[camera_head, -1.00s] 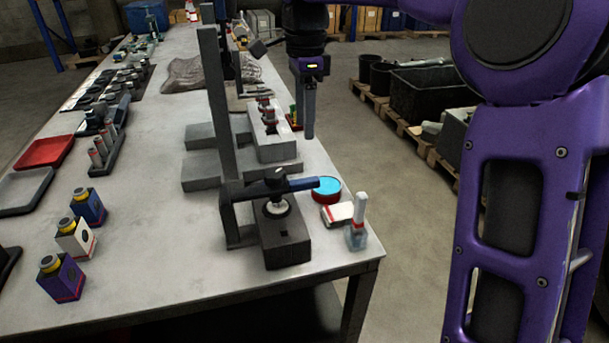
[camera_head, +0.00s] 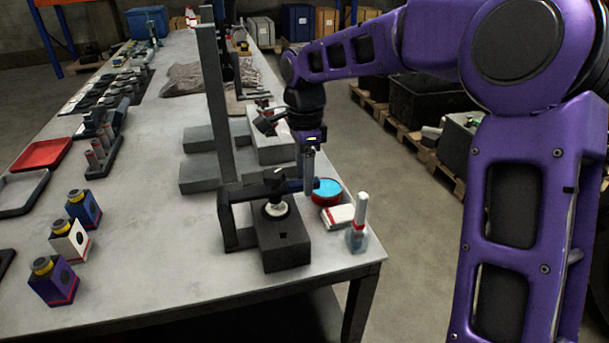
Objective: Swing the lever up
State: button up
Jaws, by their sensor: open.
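The lever (camera_head: 293,188) is a dark bar with a blue handle end. It lies about level across the top of a black clamp fixture (camera_head: 283,246) near the table's front right corner, pointing right. A pale round part (camera_head: 277,209) sits under it on the block. My gripper (camera_head: 309,184) points down at the lever's blue end, with one grey finger overlapping it in the picture. The gripper is open; its other finger is hidden. I cannot tell whether the finger touches the lever.
A tall grey post (camera_head: 217,110) stands behind and left of the fixture. A red tin with blue contents (camera_head: 327,190), a white packet (camera_head: 338,216) and a white-capped bottle (camera_head: 358,228) stand close on the right.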

jog(key=shift+c, duration=0.3)
grip_shut()
dwell(1.1)
